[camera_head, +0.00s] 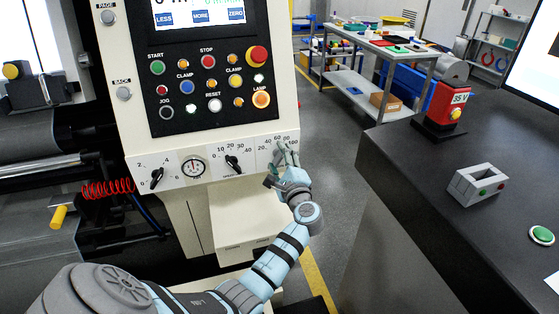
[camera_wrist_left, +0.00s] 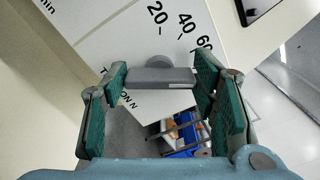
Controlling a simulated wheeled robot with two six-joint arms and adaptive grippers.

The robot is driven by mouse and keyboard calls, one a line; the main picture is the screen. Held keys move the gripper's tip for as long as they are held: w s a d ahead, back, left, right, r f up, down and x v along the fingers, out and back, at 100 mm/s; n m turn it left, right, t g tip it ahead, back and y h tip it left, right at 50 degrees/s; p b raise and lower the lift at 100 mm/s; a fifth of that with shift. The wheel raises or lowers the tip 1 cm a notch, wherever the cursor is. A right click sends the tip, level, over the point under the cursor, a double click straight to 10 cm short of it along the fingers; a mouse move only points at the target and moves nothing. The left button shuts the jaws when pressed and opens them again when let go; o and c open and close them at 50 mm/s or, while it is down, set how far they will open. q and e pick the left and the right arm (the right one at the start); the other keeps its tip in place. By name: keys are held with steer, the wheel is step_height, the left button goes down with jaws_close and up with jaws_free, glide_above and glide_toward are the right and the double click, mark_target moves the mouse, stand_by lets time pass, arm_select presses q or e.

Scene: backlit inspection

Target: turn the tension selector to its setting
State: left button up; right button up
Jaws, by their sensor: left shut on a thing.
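The tension selector is a grey bar-shaped knob (camera_wrist_left: 160,78) on a cream panel, with a printed scale of 20, 40, 60 and more around it. In the left wrist view the bar lies nearly level across the picture between the green pads of my left gripper (camera_wrist_left: 162,80), which is shut on its two ends. In the head view my left gripper (camera_head: 286,156) is at the rightmost dial of the machine's lower panel and hides the knob; the scale up to 100 shows above it. I cannot tell which number the knob points to. My right gripper is not in view.
Two black selector knobs (camera_head: 156,178) (camera_head: 233,163) and a round gauge (camera_head: 193,167) sit left on the same strip. Coloured push buttons (camera_head: 208,61) are above. A dark bench (camera_head: 390,200) with a grey box (camera_head: 478,184) stands right, across open floor.

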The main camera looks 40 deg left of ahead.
arm_select(q)
steer(key=o, duration=1.2)
steer(key=shift+d+f, duration=0.1)
steer(key=shift+f, duration=0.05)
steer(key=shift+c, duration=0.2)
steer(key=shift+w, duration=0.1)
steer(key=v, duration=0.7)
steer(key=shift+d, duration=0.2)
